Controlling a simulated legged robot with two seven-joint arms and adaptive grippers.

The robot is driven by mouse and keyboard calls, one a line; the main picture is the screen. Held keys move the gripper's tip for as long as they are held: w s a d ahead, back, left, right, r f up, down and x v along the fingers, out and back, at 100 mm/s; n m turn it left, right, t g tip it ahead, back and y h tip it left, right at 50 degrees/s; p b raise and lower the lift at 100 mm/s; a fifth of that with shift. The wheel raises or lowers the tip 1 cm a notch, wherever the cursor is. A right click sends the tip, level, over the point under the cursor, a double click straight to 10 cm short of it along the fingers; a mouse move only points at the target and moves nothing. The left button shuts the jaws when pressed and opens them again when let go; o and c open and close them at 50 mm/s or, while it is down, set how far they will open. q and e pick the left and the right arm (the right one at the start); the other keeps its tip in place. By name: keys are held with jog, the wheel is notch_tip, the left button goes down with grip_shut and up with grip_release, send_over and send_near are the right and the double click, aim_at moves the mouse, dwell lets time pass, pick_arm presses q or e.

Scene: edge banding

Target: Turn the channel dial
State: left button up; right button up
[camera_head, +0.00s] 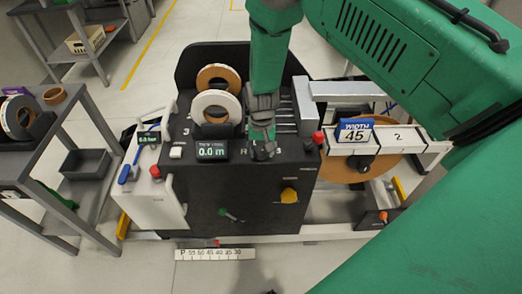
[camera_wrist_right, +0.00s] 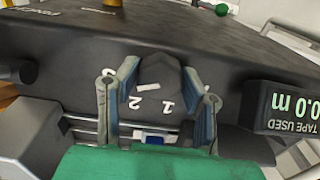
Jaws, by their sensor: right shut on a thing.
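The channel dial (camera_wrist_right: 160,72) is a dark knob with a white pointer line, on the dark machine top (camera_wrist_right: 75,45). White numbers, 1 and 2 among them, are printed around it. My right gripper (camera_wrist_right: 160,82) has one finger on each side of the dial and is shut on it. In the head view my right gripper (camera_head: 262,150) reaches down to the machine's front top edge and hides the dial. My left gripper is not in view.
A "tape used" display (camera_head: 211,150) reading 0.0 m stands just left of my gripper. Two tape rolls (camera_head: 216,107) stand behind it. A grey shelf (camera_head: 90,135) is at left.

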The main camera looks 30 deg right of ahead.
aim_at(261, 149)
jog(key=shift+w+r, duration=0.1)
jog(key=shift+w, duration=0.1)
jog(key=o, duration=1.1)
jog(key=shift+o, duration=0.2)
jog(key=shift+s, duration=0.1)
jog(key=shift+r, duration=0.25)
notch_tip(261, 149, up, 11)
jog(key=shift+r, duration=0.15)
